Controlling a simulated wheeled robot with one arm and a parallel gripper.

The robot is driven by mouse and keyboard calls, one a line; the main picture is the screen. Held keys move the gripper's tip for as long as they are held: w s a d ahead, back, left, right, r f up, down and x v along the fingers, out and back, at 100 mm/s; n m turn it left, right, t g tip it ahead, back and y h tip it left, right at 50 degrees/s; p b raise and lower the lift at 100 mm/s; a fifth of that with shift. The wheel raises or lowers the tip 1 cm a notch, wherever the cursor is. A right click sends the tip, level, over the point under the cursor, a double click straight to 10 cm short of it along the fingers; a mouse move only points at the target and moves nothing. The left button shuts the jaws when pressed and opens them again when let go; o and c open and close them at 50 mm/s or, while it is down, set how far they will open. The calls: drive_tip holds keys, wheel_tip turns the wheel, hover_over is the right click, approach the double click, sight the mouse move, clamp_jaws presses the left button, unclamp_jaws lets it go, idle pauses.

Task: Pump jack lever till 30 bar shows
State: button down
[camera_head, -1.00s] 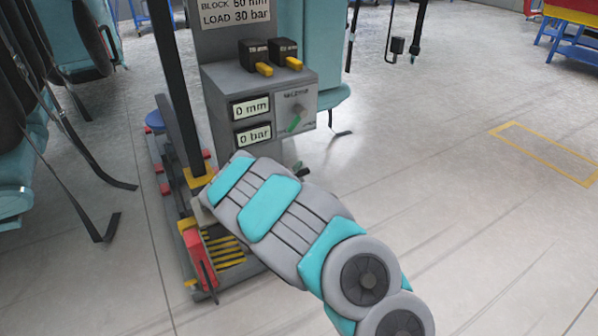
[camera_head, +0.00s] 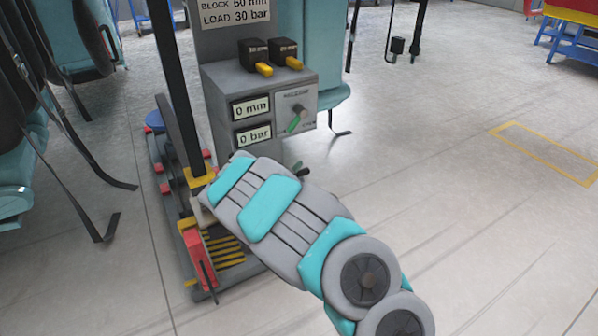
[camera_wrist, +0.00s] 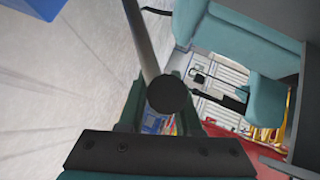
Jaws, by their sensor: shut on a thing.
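The grey control box (camera_head: 250,110) shows 0 mm on its upper display (camera_head: 251,108) and 0 bar on its lower display (camera_head: 253,135). The plate above (camera_head: 235,12) reads block 60 mm, load 30 bar. In the wrist view a grey rod with a round black end (camera_wrist: 168,95), apparently the jack lever, lies between the dark green fingers of my gripper (camera_wrist: 167,108). The gripper is shut on it; the contact is partly hidden.
A selector knob with a green mark (camera_head: 298,117) is on the box face. Two black switches with yellow tabs (camera_head: 265,69) sit on top. A red part (camera_head: 197,258) stands low by the base.

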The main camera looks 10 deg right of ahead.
drive_tip(key=shift+r, duration=0.1)
drive_tip(key=w+r, duration=0.1)
drive_tip(key=w+a+r+b, duration=0.1)
drive_tip(key=w+r, duration=0.1)
drive_tip(key=shift+w+a, duration=0.15)
idle(0.4)
drive_tip(key=c, duration=0.7)
unclamp_jaws()
drive_tip(key=shift+a+f, duration=0.1)
drive_tip(key=shift+o, duration=0.3)
drive_tip(key=shift+v, duration=3.9)
